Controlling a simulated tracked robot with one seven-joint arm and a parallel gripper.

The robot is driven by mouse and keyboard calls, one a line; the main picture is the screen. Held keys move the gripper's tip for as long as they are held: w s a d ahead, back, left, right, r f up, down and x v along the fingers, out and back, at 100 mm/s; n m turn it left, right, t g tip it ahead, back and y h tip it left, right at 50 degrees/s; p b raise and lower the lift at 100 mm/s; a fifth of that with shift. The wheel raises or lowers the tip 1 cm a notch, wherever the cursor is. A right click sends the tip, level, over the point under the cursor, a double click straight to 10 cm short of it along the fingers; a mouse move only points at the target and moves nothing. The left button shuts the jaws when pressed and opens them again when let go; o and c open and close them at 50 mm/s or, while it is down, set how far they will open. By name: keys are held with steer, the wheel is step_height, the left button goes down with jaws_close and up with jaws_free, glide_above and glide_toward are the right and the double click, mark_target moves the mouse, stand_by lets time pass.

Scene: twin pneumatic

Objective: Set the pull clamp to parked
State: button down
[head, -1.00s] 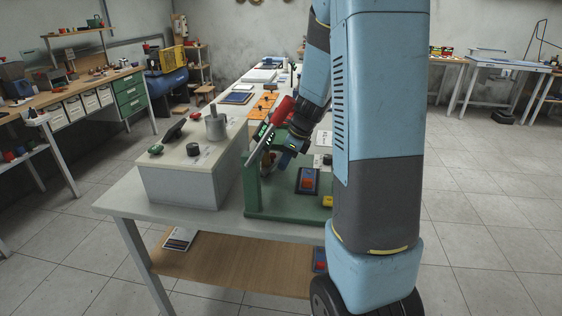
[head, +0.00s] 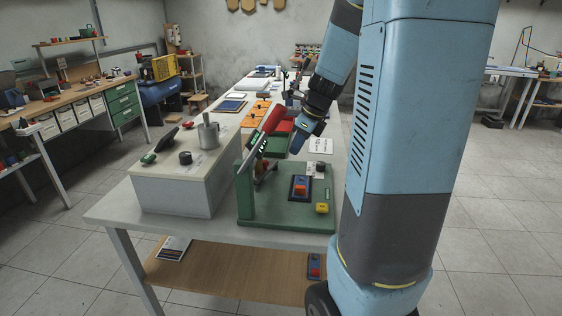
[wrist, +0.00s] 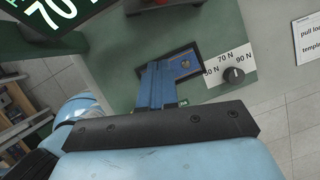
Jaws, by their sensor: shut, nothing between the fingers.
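The green clamp fixture (head: 246,201) stands on the near end of the table. Its lever with a red grip (head: 266,123) slants up to the right; I cannot tell for sure which clamp state this is. My gripper (head: 298,143) is above the fixture's right half, just right of the lever, apart from it. In the wrist view its blue fingers (wrist: 158,75) are shut and empty over the green plate. A black dial (wrist: 233,75) with a force scale sits to their right, and a dark-framed blue part (wrist: 187,62) is partly hidden behind them.
A red button on a blue base (head: 300,188) and a yellow block (head: 322,208) sit on the fixture's front. A pale box (head: 180,190) with a metal cylinder (head: 208,132) and knobs stands to its left. A green 70 N display (wrist: 50,20) is close to the wrist camera.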

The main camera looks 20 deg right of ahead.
mark_target(266, 172)
steer(key=x, duration=1)
steer(key=shift+w+d+f, duration=0.1)
steer(key=shift+d+f, duration=0.05)
steer(key=shift+w+a, duration=1)
steer(key=shift+w, duration=0.2)
steer(key=shift+w+a, duration=0.25)
steer(key=shift+w, duration=0.05)
steer(key=shift+w+a+r, duration=0.25)
steer(key=shift+w+a, duration=0.2)
steer(key=shift+a, duration=0.1)
